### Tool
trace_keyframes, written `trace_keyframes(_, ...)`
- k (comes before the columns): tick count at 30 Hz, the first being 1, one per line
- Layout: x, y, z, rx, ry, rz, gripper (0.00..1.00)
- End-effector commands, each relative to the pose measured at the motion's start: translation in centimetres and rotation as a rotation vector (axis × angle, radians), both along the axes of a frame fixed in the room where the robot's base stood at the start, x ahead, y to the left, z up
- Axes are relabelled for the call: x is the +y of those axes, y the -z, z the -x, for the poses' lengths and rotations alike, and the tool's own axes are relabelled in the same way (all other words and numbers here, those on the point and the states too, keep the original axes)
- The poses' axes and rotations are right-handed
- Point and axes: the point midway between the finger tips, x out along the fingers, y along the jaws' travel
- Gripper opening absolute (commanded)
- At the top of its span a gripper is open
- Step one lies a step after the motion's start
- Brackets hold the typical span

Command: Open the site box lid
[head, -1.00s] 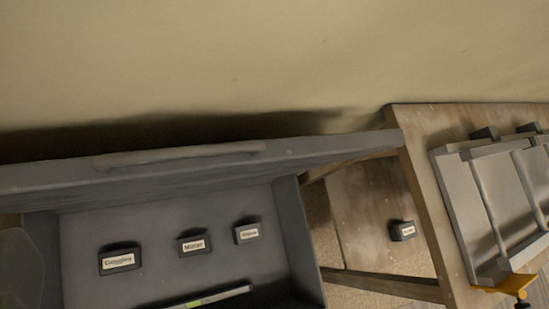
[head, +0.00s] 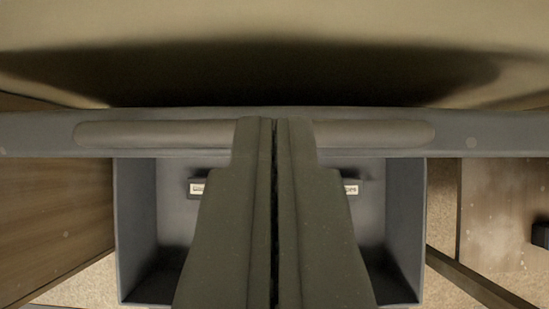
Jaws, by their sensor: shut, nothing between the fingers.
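The grey lid (head: 490,132) of the site box stands raised, seen edge-on as a band across the head view. Its long rounded handle (head: 150,134) runs along that band. Below it the grey box (head: 405,225) is open, with its inner walls and floor in sight. My gripper (head: 275,122) is shut and empty, its two fingers side by side. The fingertips overlap the middle of the handle in the picture; I cannot tell whether they touch it. The fingers hide the middle of the box.
A pale wall (head: 270,22) with a dark shadow lies beyond the lid. A dark block (head: 541,234) is at the right edge.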

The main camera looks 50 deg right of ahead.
Motion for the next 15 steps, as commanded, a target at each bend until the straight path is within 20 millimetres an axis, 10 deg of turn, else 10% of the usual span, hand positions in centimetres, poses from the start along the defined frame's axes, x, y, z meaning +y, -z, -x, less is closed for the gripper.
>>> trace_keyframes(15,-2.3,3.5,-1.7,0.001,0.001,0.002,0.00)
